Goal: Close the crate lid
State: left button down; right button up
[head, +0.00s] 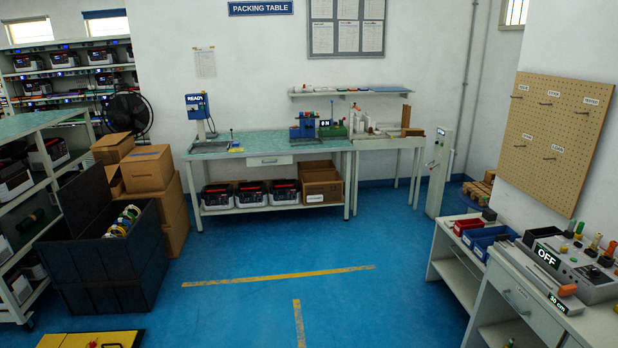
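A large black crate (110,275) stands on the blue floor at the left. Its dark lid (84,198) appears to be raised at the left rear side, so the crate's top is open. A row of coloured round items (124,221) shows inside the crate near its right side. Neither of my grippers is in view.
Cardboard boxes (148,168) are stacked right behind the crate. A shelf rack (40,185) stands close on its left. A yellow platform (88,340) lies in front of it. The floor (330,245) to the right is clear, with yellow tape lines. A bench (520,290) stands at the right.

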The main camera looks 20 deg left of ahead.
aim_at(80, 200)
jog(key=i+j+u, duration=0.35)
jog(key=i, duration=0.5)
jog(key=i+u, duration=0.4)
jog(key=i, duration=0.45)
jog(key=i+l+u, duration=0.35)
jog(key=i, duration=0.5)
jog(key=i+j+u, duration=0.3)
jog(key=i+u, duration=0.15)
jog(key=i, duration=0.75)
jog(key=i+l+u, duration=0.15)
jog(key=i+u, duration=0.3)
jog(key=i, duration=0.8)
